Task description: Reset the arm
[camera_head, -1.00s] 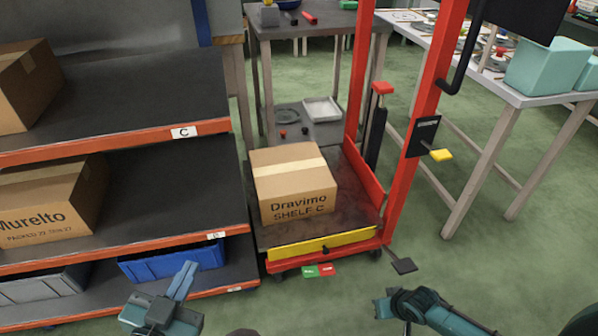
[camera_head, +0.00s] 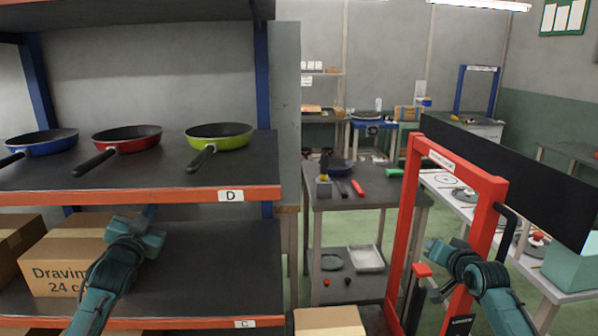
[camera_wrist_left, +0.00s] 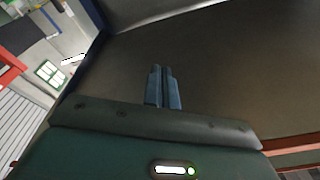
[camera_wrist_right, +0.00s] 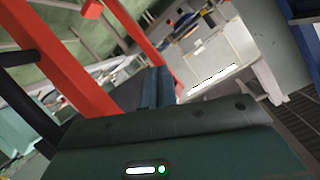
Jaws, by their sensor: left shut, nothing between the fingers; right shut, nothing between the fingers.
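My left gripper (camera_head: 150,213) is raised in front of the left shelf rack, near shelf C, just below the edge of shelf D. In the left wrist view its two fingers (camera_wrist_left: 163,72) lie together with nothing between them. My right gripper is in front of the red lift frame (camera_head: 488,215) on the right, partly hidden by its own wrist in the head view. In the right wrist view its fingers (camera_wrist_right: 159,77) are together and empty.
Shelf D (camera_head: 160,196) holds a blue pan (camera_head: 42,142), a red pan (camera_head: 127,138) and a green pan (camera_head: 218,135). A Dravimo box (camera_head: 60,262) sits on shelf C. Another box (camera_head: 330,322) shows at the bottom. A grey table (camera_head: 375,198) stands behind.

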